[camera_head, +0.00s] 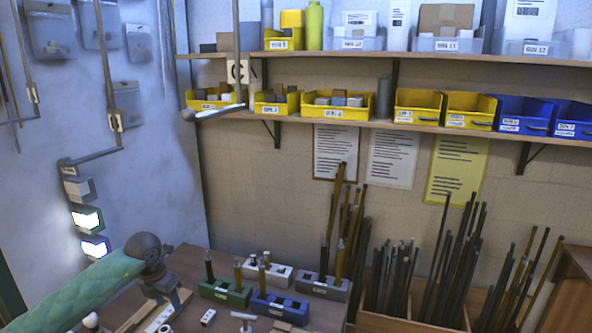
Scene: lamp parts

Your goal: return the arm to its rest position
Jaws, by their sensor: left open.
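My left arm (75,295), in a green sleeve, comes in from the lower left and ends in a dark round wrist. My left gripper (168,296) points down over the near left part of the brown workbench (205,262). It is open, and I see nothing held in it. It is left of the green block (226,296) and apart from it. The small details of its fingertips are hard to make out. My right gripper is out of view.
A blue block (280,310), a white block (266,274) and a grey block (322,290) stand on the bench, some holding rods. A small white piece (208,317) lies near the gripper. Bundled rods (400,275) stand at the right. Shelves with yellow bins (336,107) line the wall.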

